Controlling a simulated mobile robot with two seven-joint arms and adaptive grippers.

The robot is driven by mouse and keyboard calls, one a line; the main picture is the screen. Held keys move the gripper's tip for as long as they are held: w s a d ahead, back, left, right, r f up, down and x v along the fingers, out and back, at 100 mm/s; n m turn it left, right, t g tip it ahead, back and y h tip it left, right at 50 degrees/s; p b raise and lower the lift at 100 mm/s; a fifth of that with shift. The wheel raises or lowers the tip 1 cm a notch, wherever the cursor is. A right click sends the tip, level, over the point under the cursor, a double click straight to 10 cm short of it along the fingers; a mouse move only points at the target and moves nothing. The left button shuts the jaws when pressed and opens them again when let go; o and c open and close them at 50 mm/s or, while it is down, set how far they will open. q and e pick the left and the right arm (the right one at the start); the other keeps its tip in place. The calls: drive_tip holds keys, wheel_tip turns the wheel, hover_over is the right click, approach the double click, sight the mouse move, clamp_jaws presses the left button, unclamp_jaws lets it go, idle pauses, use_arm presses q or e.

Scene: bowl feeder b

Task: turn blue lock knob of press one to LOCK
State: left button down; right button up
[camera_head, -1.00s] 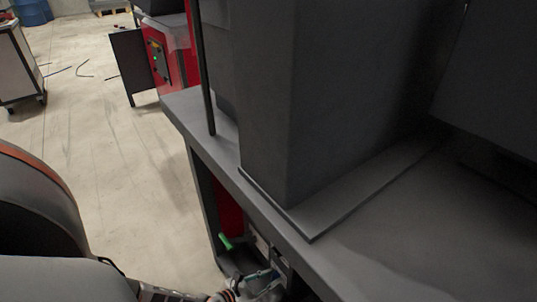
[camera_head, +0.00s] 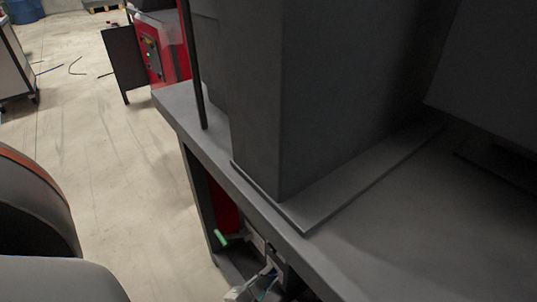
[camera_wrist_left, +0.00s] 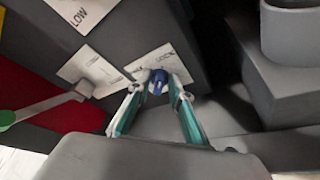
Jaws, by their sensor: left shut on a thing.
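The blue lock knob (camera_wrist_left: 157,83) sits on the dark panel in the left wrist view, in front of a white label plate (camera_wrist_left: 160,57) with partly readable lettering that appears to include LOCK. My left gripper (camera_wrist_left: 158,90) has one finger on each side of the knob and is shut on it. The fingers partly cover the knob, so its exact pointing direction is hard to tell. In the head view my left gripper (camera_head: 266,274) shows small at the bottom edge, below the bench top; the knob cannot be made out there. My right gripper is in neither view.
A lever with a green end (camera_wrist_left: 8,119) stands left of the knob on its own white plate (camera_wrist_left: 92,68); its green end also shows in the head view (camera_head: 222,237). The grey bench top (camera_head: 375,235) overhangs the panel. Open floor (camera_head: 110,180) lies to the left.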

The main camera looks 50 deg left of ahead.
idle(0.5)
use_arm(q)
drive_tip(key=c, duration=2.1)
unclamp_jaws()
drive_tip(key=shift+c, duration=0.2)
drive_tip(key=v, duration=0.7)
drive_tip(key=shift+s, duration=0.2)
drive_tip(key=shift+d, duration=0.1)
